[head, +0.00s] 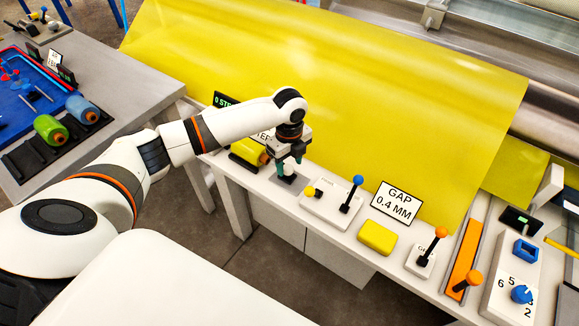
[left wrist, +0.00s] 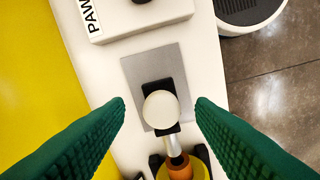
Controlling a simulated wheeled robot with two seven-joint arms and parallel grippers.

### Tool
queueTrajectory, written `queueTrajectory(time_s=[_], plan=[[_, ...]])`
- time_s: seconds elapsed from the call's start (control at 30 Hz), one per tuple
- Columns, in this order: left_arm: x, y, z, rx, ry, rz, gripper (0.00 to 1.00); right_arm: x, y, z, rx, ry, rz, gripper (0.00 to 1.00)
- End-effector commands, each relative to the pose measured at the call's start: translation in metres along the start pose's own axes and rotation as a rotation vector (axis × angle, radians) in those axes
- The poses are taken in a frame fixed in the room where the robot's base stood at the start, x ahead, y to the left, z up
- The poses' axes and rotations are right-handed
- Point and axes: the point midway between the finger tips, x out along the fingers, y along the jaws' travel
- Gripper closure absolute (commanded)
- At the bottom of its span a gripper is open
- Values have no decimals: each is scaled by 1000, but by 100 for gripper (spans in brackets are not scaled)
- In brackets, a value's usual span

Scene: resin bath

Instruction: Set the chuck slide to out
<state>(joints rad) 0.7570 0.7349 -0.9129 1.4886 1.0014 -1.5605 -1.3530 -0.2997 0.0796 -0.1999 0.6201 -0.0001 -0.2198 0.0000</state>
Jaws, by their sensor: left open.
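A white round knob (left wrist: 160,109) stands on a black block in a grey plate (left wrist: 181,68), apparently the chuck slide. A pale rod runs from the block to the orange hub (left wrist: 180,168) of a yellow roll (head: 248,152). No out marking is legible. My left gripper (head: 289,171) is open and points down over the plate, which also shows in the head view (head: 290,187). In the left wrist view its green fingers (left wrist: 160,104) lie on either side of the knob, with a gap on each side. My right gripper is not in view.
A white box (head: 329,207) with a yellow knob and a blue-topped lever stands just right of the plate. Further right are a yellow block (head: 377,238), a GAP 0.4 MM sign (head: 397,204) and an orange-topped lever (head: 430,246). A yellow sheet (head: 330,90) hangs behind.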

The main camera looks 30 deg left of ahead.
Motion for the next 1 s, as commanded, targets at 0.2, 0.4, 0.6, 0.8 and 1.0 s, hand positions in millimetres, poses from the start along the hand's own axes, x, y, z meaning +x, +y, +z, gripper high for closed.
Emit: queueTrajectory(time_s=[0.2,0.4,0.6,0.8,1.0], plan=[[-50,1,0,1,1,5,50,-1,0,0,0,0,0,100],[-80,1,1,1,0,2,50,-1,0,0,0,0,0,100],[-91,0,1,1,0,0,50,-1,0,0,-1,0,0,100],[-92,0,1,1,0,0,50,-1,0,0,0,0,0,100],[-91,0,1,1,0,0,50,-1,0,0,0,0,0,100]])
